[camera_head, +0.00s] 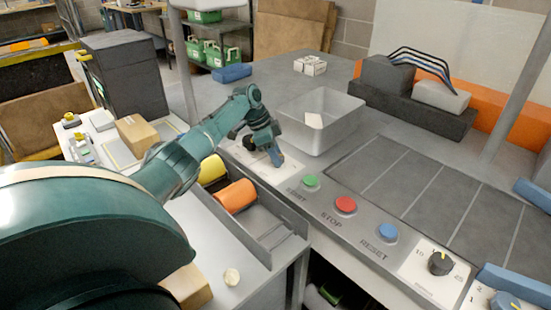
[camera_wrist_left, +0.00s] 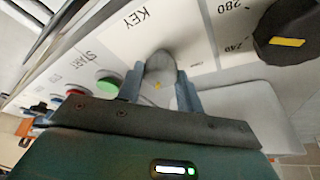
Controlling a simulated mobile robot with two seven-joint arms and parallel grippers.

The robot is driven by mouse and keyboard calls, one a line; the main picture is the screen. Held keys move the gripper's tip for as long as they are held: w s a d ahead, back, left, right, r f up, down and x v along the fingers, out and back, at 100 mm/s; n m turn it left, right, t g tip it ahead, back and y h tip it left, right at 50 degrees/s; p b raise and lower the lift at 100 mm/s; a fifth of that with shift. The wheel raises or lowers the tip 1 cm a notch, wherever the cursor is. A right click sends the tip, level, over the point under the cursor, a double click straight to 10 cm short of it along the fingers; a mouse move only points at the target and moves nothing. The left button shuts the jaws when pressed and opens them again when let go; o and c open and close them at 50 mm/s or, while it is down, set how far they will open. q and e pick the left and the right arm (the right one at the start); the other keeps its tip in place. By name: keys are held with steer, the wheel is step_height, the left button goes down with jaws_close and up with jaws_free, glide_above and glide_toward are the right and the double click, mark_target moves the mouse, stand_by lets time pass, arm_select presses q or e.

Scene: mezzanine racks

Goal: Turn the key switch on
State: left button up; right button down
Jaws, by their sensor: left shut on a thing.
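In the head view my left gripper (camera_head: 277,158) reaches down to the panel's far-left plate and hides the key. My right gripper is not in view.
Beside the key is a black dial (camera_wrist_left: 287,32) with a yellow pointer. A green START button (camera_head: 311,182), a red STOP button (camera_head: 346,205) and a blue RESET button (camera_head: 388,232) line the panel. A grey bin (camera_head: 335,130) stands behind the gripper. Orange and yellow cylinders lie in a tray at front left.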

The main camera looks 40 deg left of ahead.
arm_select(q)
steer(key=shift+m, duration=0.3)
steer(key=o, duration=1)
steer(key=b+v, duration=0.1)
steer(key=v, duration=1.2)
steer(key=shift+w+r, duration=0.1)
